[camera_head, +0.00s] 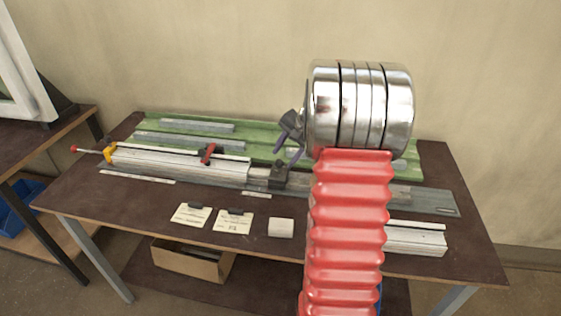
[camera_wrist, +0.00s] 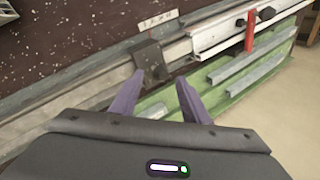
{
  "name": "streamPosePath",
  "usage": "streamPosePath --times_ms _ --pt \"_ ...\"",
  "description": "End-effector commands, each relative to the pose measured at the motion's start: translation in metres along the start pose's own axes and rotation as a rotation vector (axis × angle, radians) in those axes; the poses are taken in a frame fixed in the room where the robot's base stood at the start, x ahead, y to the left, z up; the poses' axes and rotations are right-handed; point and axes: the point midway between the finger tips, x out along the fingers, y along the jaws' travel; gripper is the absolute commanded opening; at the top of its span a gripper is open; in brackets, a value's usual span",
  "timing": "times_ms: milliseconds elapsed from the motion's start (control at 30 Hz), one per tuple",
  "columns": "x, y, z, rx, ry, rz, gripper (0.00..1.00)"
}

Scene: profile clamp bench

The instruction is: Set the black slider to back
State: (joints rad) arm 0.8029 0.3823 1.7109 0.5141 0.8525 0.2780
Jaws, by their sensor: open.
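The black slider (camera_head: 279,176) is a dark block on the grey rail (camera_head: 420,198), near the right end of the white profile. In the wrist view the black slider (camera_wrist: 148,56) sits across the rail, just beyond my fingertips. My gripper (camera_head: 287,150) is open, above and behind the slider in the head view. In the wrist view my gripper's two purple fingers (camera_wrist: 158,88) are spread apart with nothing held between them. The left fingertip looks close to the slider's near edge; I cannot tell whether they touch.
A red clamp lever (camera_head: 208,154) stands on the white profile (camera_head: 180,165), left of the slider. A green tray (camera_head: 255,135) with metal profiles lies behind. Cards (camera_head: 191,215) and a white block (camera_head: 281,228) lie in front. My red arm covers part of the bench's right side.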

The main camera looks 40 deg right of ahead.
Motion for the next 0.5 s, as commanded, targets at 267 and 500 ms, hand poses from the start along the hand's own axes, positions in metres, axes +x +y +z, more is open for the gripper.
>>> streamPosePath --times_ms 267,500 --pt "0.033 0.000 0.000 0.000 -0.001 0.001 0.42" --pt "0.037 0.000 0.000 0.000 0.001 0.000 0.42"
